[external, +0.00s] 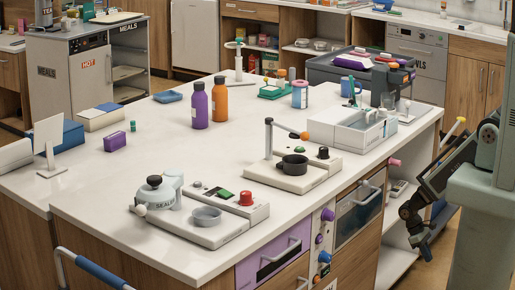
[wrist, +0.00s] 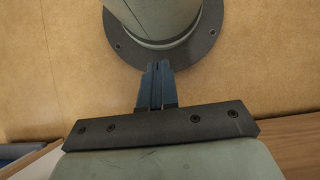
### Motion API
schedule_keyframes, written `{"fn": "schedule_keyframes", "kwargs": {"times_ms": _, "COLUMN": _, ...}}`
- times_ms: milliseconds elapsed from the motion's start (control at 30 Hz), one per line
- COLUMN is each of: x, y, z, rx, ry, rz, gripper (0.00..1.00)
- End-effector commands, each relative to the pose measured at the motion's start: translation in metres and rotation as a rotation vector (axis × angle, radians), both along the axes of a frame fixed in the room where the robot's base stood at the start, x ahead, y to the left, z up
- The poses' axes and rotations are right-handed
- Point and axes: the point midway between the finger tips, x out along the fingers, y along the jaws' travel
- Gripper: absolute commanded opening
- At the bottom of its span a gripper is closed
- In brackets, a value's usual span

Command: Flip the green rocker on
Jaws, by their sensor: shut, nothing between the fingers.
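A small green rocker (external: 224,195) sits on the control panel of the grey sealer unit (external: 191,232), on the front of the white counter. A red knob (external: 246,198) stands beside it on the same panel. Another green piece (external: 309,165) shows on the base of the device behind, too small to make out clearly. My gripper (external: 426,250) hangs low off the counter's right end, well away from both devices. In the wrist view my gripper (wrist: 157,68) is shut and empty, its fingers pointing toward a round flanged base on the tan floor.
The white counter (external: 110,205) has bare room at the front left. A purple bottle (external: 199,105) and an orange bottle (external: 220,100) stand behind the devices. A white bin (external: 352,135) is at the right. A handle with a blue grip (external: 100,275) juts at the front left.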

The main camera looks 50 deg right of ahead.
Motion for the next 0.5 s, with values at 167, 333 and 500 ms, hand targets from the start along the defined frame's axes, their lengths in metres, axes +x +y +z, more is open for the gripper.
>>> {"fn": "schedule_keyframes", "kwargs": {"times_ms": 167, "x": 0.014, "y": 0.009, "z": -0.009, "rx": 0.016, "ry": -0.051, "rz": 0.089, "gripper": 0.0}}
{"fn": "schedule_keyframes", "kwargs": {"times_ms": 333, "x": 0.036, "y": 0.026, "z": -0.021, "rx": 0.042, "ry": -0.133, "rz": 0.231, "gripper": 0.0}}
{"fn": "schedule_keyframes", "kwargs": {"times_ms": 500, "x": 0.058, "y": 0.048, "z": -0.031, "rx": 0.075, "ry": -0.215, "rz": 0.381, "gripper": 0.0}}
